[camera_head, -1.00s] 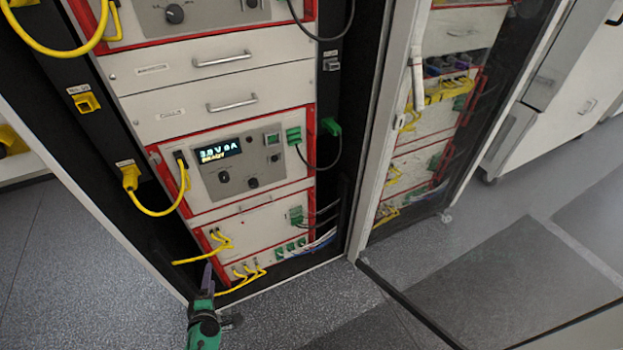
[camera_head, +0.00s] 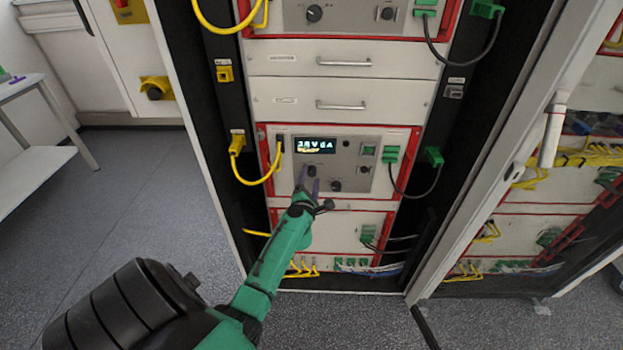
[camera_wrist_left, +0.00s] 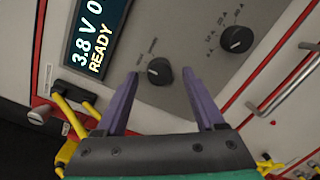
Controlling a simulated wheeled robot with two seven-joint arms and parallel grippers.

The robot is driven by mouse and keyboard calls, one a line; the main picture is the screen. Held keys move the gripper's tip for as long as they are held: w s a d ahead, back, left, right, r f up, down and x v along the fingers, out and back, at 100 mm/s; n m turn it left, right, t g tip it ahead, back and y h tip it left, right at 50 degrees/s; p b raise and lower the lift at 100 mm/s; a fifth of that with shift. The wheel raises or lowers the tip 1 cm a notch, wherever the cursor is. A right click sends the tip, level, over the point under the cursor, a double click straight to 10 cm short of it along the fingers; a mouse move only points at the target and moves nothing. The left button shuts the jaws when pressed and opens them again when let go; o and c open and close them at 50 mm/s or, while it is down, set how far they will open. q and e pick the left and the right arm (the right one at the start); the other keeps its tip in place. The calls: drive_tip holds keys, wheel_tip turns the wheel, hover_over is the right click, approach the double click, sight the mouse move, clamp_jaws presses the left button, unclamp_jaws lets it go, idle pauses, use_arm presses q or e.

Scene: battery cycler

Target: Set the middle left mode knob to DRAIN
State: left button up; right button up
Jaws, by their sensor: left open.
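The middle cycler unit (camera_head: 345,147) has a lit display (camera_head: 315,145), which reads 3.8 V and READY in the left wrist view (camera_wrist_left: 93,40). Below the display is the black left mode knob (camera_wrist_left: 159,71); in the head view my gripper partly covers it. Its labels are too small to read. My left gripper (camera_head: 308,181) is in front of the panel, its purple fingers open. In the left wrist view the knob appears between the fingertips, with gaps on both sides. A second black knob (camera_wrist_left: 237,38) is to its right. My right gripper is out of view.
Yellow cables (camera_head: 262,181) hang left of the unit and a dark cable (camera_head: 410,192) hangs right. Another unit with knobs (camera_head: 350,17) is above, beyond two drawers (camera_head: 340,60). An open door frame (camera_head: 490,165) stands to the right.

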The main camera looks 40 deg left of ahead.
use_arm(q)
drive_tip(key=shift+w+a, duration=0.35)
drive_tip(key=shift+c, duration=0.3)
drive_tip(key=shift+d, duration=0.1)
clamp_jaws()
